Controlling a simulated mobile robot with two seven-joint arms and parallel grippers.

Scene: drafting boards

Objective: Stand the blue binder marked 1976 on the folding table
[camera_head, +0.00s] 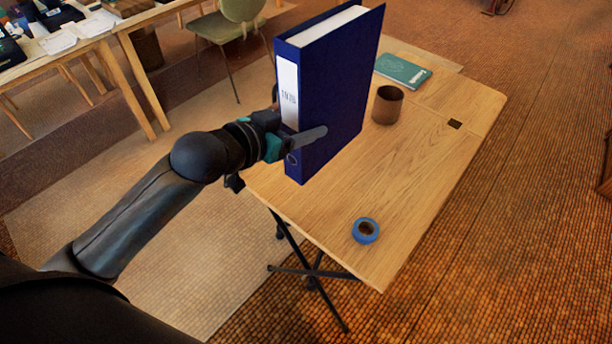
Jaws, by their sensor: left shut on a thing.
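The blue binder (338,95) is upright, with a white spine label that reads 1976. My left gripper (300,142) is shut on the lower part of the binder, with one finger lying across its side cover. The binder is over the left part of the folding table (400,195), a light wooden top on dark crossed legs. I cannot tell whether the binder's bottom edge touches the tabletop. My right gripper is not in view.
On the folding table are a brown cup (388,105) just right of the binder, a teal book (403,70) at the back and a blue tape roll (366,230) near the front. A green chair (228,32) and a cluttered desk (110,70) stand behind at left.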

